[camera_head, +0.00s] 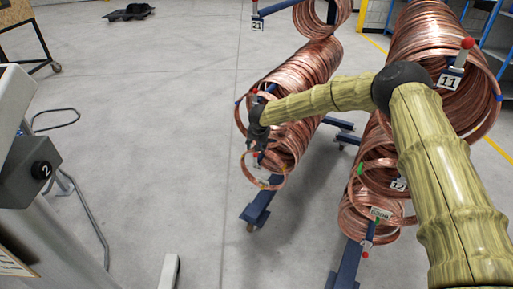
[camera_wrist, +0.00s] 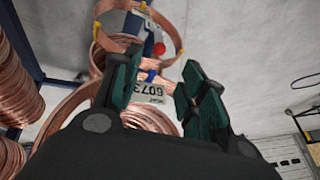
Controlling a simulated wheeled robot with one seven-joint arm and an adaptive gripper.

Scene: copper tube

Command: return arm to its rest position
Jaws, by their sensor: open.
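My arm reaches in from the right in the head view, and my gripper (camera_head: 258,138) is at the near end of a rack of copper tube coils (camera_head: 305,72). In the wrist view my gripper (camera_wrist: 158,88) has its two green-padded fingers apart. A copper coil ring (camera_wrist: 172,20) with yellow clips and a label tag (camera_wrist: 148,91) show beyond and between the fingers. A small copper ring (camera_head: 265,184) hangs just below my gripper in the head view. I cannot tell whether the fingers touch any coil.
A second coil rack stands at the right, with coils (camera_head: 425,45) tagged 11 and 12 close to my arm. Blue rack feet (camera_head: 256,212) stick out on the floor. A grey machine (camera_head: 32,165) marked 2 is at the left. The floor (camera_head: 155,110) between is clear.

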